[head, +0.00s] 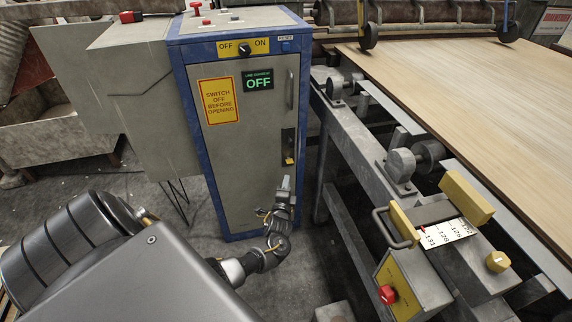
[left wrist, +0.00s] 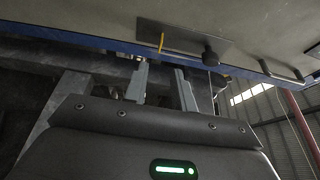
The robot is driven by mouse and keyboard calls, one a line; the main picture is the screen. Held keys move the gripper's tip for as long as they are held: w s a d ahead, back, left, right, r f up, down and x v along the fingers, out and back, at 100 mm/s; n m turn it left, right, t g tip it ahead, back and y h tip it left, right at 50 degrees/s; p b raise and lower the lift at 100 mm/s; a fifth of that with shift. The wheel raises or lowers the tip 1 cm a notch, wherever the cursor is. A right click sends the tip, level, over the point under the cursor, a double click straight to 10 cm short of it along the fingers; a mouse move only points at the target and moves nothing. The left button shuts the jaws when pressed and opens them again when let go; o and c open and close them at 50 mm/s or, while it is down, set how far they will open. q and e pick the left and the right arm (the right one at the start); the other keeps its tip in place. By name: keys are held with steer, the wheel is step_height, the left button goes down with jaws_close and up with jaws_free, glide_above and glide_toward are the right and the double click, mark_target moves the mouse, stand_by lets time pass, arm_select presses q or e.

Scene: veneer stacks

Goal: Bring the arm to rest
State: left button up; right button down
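My left arm comes in from the lower left in the head view. Its gripper (head: 285,188) is in front of the lower right part of the grey cabinet door (head: 245,180), below the black latch plate (head: 289,142). In the left wrist view my left gripper's two fingers (left wrist: 161,82) stand apart with nothing visible between them. The latch plate with its yellow tab (left wrist: 162,42) and a dark knob (left wrist: 211,54) shows beyond the fingers, apart from them. My right gripper is in neither view.
The blue-framed cabinet carries a switch panel (head: 240,48), a yellow warning sign (head: 219,101) and a green OFF display (head: 258,80). To the right stands a metal roller frame with a wood veneer sheet (head: 480,75) and a yellow scale unit (head: 400,275). Concrete floor (head: 300,270) shows below.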

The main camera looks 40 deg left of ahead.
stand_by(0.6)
